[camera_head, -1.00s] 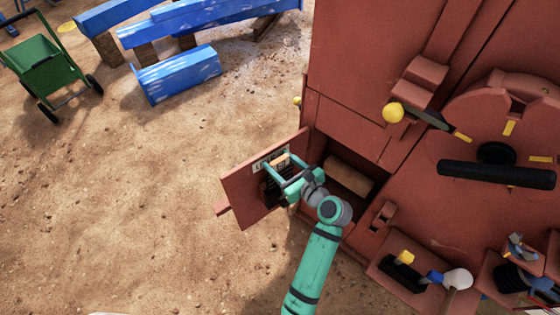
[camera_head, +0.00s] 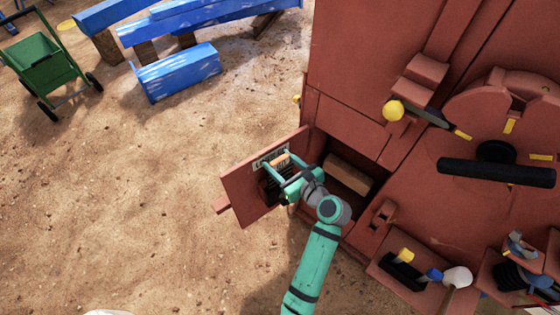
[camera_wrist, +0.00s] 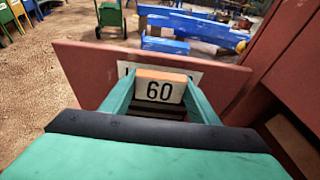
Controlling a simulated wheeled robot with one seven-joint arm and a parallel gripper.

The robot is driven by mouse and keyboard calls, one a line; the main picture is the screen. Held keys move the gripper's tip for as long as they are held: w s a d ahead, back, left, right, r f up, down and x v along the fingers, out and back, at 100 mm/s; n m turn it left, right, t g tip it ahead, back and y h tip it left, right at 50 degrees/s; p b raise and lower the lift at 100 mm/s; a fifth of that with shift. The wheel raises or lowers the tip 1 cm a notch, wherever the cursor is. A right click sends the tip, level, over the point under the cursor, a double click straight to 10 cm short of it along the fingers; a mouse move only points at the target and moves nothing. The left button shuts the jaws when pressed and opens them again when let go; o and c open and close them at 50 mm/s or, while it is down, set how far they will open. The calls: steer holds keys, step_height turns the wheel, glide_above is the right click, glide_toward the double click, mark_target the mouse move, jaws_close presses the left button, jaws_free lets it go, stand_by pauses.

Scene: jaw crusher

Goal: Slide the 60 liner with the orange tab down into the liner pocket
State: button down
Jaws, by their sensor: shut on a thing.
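The 60 liner shows in the wrist view as a pale plate (camera_wrist: 160,90) with a black "60" and an orange tab (camera_wrist: 161,75) along its top. My gripper (camera_wrist: 158,97) is shut on it, with one green finger on each side. In the head view, my gripper (camera_head: 285,170) holds it against the inner side of the open red door (camera_head: 243,190). A black, slotted-looking holder (camera_head: 269,191) is on the door below the label, mostly hidden by my gripper. I cannot tell how deep the liner sits in it.
The red crusher body (camera_head: 355,70) stands to the right, with an open compartment holding a brown block (camera_head: 349,174). A tool shelf with coloured handles (camera_head: 405,257) is at lower right. Blue beams (camera_head: 180,72) and a green cart (camera_head: 46,68) stand farther off. Sandy ground to the left is clear.

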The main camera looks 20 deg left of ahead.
steer(key=shift+f, duration=5.9)
steer(key=c, duration=0.6)
jaws_free()
steer(key=shift+f, duration=0.2)
steer(key=v, duration=1.1)
steer(key=shift+r, duration=0.1)
